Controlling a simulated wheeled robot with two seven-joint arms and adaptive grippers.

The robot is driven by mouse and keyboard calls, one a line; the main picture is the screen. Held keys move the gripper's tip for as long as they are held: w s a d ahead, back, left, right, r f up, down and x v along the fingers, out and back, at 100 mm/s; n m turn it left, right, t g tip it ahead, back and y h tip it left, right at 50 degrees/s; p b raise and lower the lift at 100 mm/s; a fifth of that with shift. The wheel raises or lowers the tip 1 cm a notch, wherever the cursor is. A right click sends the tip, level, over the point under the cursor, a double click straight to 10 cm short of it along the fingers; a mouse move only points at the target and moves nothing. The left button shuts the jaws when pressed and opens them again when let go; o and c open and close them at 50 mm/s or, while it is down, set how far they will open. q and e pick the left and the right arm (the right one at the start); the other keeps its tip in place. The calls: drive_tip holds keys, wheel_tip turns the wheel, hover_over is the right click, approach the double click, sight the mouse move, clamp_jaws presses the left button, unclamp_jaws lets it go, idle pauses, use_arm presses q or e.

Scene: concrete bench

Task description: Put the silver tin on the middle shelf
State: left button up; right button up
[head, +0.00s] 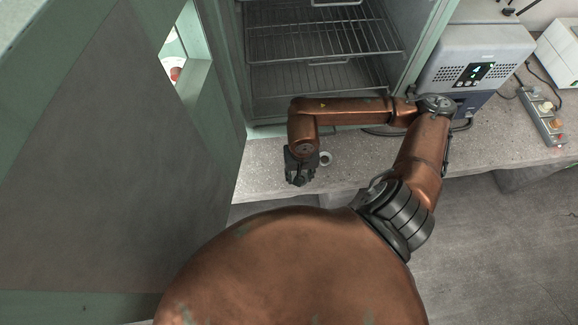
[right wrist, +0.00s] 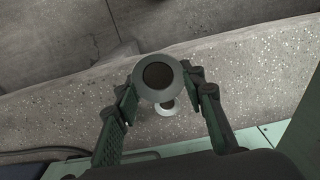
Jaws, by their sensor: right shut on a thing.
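My right gripper (head: 300,180) points down over the front of the bench, before the open cabinet. In the right wrist view its fingers (right wrist: 160,88) are closed on the sides of a round grey thing with a dark centre, which I take to be the silver tin (right wrist: 158,62). A small pale disc (right wrist: 166,108) shows partly behind it; I cannot tell whether it is part of it. In the head view a small pale ring (head: 325,158) shows beside the gripper. The cabinet holds wire shelves; one (head: 320,42) runs across above a lower one (head: 320,78). My left gripper is out of view.
The cabinet's large grey door (head: 90,170) stands open on the left. A grey device with a display (head: 470,55) and a power strip (head: 543,115) stand on the bench to the right. The concrete bench (head: 265,165) has clear room near the gripper.

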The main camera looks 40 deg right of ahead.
drive_tip(key=w+f, duration=0.1)
drive_tip(key=w, duration=0.2)
hover_over(277, 167)
drive_tip(key=f, duration=0.8)
drive_tip(key=shift+s, duration=0.4)
drive_tip(key=shift+w+f, duration=0.35)
drive_tip(key=shift+f, duration=0.15)
drive_tip(key=shift+w+f, duration=0.1)
drive_tip(key=shift+f, duration=1.45)
use_arm(q)
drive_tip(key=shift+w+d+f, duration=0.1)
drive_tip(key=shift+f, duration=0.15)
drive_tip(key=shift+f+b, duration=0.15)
drive_tip(key=shift+b, duration=0.2)
use_arm(e)
drive_tip(key=shift+f, duration=0.1)
